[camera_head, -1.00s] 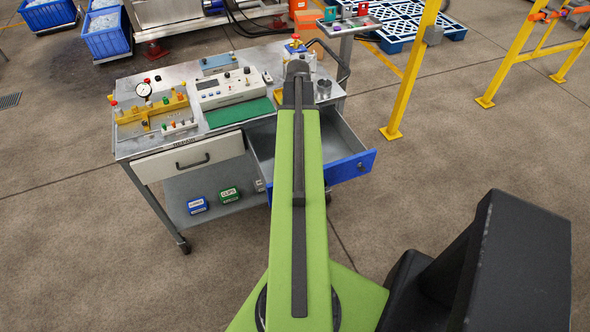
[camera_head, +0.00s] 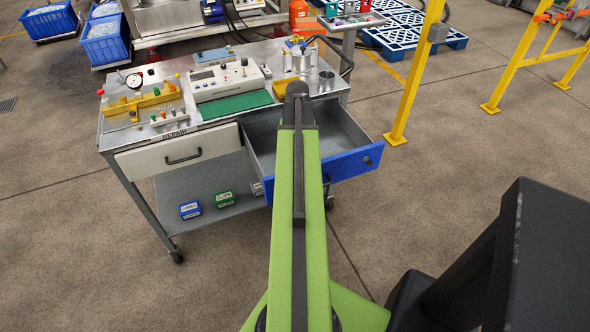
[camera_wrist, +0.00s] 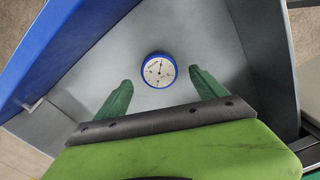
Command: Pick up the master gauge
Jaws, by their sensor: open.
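The master gauge, a round dial with a white face and blue rim (camera_wrist: 159,70), lies face up on the grey floor of the open drawer in the wrist view. My gripper (camera_wrist: 158,86) has its two green fingers spread apart, one on each side below the gauge in the picture. The fingers are empty, and I cannot tell how high they are above the drawer floor. In the head view my arm hides the gauge and the gripper. The open drawer (camera_head: 352,163) has a blue front and sits at the right of the metal cart.
The drawer's blue front wall (camera_wrist: 50,45) and grey side walls surround the gauge; the floor around it is clear. The cart top (camera_head: 180,75) holds a white instrument (camera_head: 228,80), a green mat (camera_head: 235,105) and a yellow fixture (camera_head: 140,102). A closed white drawer (camera_head: 180,153) is at left.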

